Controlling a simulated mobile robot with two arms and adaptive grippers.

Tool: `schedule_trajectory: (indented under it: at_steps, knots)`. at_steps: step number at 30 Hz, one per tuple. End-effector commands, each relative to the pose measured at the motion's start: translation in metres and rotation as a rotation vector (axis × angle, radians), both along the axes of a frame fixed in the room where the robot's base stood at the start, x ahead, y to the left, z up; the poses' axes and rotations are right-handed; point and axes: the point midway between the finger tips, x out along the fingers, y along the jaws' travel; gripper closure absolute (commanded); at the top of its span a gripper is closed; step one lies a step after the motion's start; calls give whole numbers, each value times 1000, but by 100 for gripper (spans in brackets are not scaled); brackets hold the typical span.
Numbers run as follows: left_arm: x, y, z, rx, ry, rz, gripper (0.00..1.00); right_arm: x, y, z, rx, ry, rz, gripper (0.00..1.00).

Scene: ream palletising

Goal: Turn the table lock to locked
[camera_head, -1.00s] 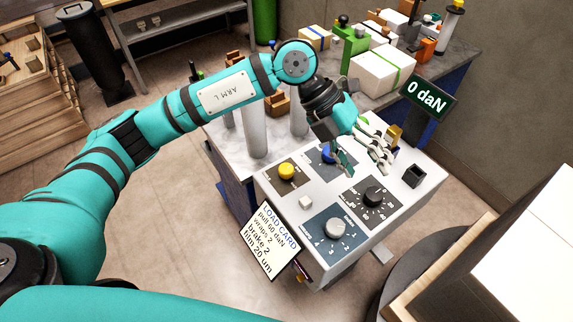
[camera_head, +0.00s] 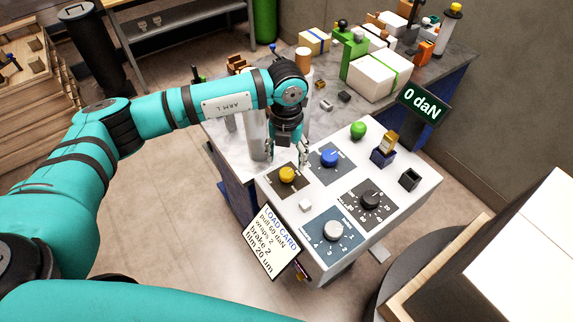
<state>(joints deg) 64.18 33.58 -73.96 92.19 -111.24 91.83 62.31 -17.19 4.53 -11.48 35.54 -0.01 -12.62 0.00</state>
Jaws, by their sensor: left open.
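The white control panel (camera_head: 378,215) carries several knobs. A yellow knob (camera_head: 287,174) sits on a dark brown plate at its left. A blue knob (camera_head: 329,157) is to the right of it, a black dial knob (camera_head: 369,199) is at the middle right and a light grey knob (camera_head: 333,231) is on a blue plate at the front. The plate labels are too small to read, so I cannot tell by name which is the table lock. My left gripper (camera_head: 287,155) points down, open and empty, just above and behind the yellow knob. My right gripper is not in view.
A load card (camera_head: 271,243) hangs at the panel's front left. A green ball knob (camera_head: 358,130), a yellow-brown block in a dark holder (camera_head: 384,155) and an empty black holder (camera_head: 409,179) stand along the back right. A display (camera_head: 424,104) reads 0 daN. A grey post (camera_head: 256,135) stands behind.

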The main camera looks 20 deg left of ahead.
Motion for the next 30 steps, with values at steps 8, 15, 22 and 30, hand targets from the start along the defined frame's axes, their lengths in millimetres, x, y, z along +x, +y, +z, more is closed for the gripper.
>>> schedule_trajectory:
  at_steps: [8,15,22,30]
  knots:
    - [0,0,-47,1,2,1,39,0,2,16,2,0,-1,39]
    - [0,0,-62,-1,-1,0,39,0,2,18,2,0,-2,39]
    - [0,0,-62,-1,-1,-1,39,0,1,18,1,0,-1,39]
    - [0,0,-62,-1,0,0,74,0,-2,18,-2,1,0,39]
